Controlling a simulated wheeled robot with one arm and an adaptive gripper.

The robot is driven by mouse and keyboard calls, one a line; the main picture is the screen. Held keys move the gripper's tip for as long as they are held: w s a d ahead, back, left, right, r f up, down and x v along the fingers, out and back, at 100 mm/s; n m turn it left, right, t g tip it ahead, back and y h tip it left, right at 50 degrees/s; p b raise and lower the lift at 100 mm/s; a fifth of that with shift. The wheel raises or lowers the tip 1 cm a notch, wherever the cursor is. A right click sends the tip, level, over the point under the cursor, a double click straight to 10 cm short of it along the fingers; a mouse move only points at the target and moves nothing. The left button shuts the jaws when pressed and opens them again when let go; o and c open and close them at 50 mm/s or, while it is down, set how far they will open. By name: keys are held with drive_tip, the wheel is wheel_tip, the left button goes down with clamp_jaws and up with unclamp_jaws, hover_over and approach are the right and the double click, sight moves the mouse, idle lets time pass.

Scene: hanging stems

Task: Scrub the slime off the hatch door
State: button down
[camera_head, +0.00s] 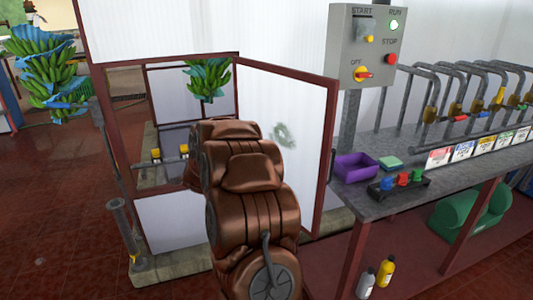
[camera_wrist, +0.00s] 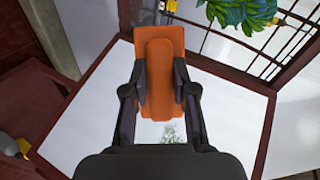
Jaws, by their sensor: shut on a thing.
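The hatch door (camera_head: 305,105) is a white panel in a dark red frame and stands open in the head view. A grey-green slime patch (camera_head: 284,134) is on its white face. In the wrist view, my gripper (camera_wrist: 160,88) is shut on an orange scrubber (camera_wrist: 158,60), with one finger on each side. Behind it is the white door panel (camera_wrist: 230,110), and part of the slime (camera_wrist: 171,132) shows below the scrubber. I cannot tell whether the scrubber touches the door. In the head view, my arm hides the gripper and scrubber.
A grey control box (camera_head: 367,45) stands right of the door. A metal table (camera_head: 400,200) holds a purple bin (camera_head: 356,167), a green sponge-like block (camera_head: 390,162) and a dark tray of coloured items (camera_head: 400,184). Banana bunches (camera_head: 208,79) hang behind the hatch. Two bottles (camera_head: 385,270) stand below the table.

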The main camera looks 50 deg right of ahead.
drive_tip(key=s+d+r+m+g+h+b, duration=0.2)
drive_tip(key=s+d+r+m+g+h, duration=0.1)
drive_tip(key=s+d, duration=0.6)
drive_tip(key=s+d+r+m+g+h+b, duration=0.1)
drive_tip(key=s+d+r+m+g+h, duration=0.3)
drive_tip(key=s+d, duration=0.5)
drive_tip(key=shift+s+d+r+g+h+b, duration=0.15)
drive_tip(key=shift+s+d+g+h+b, duration=0.2)
drive_tip(key=shift+s, duration=0.4)
drive_tip(key=shift+s+d, duration=0.2)
drive_tip(key=shift+d, duration=0.75)
drive_tip(key=w+d+p, duration=0.2)
drive_tip(key=w+p, duration=0.5)
drive_tip(key=w, duration=0.3)
drive_tip(key=shift+w+d, duration=0.3)
drive_tip(key=shift+d, duration=0.1)
idle(0.9)
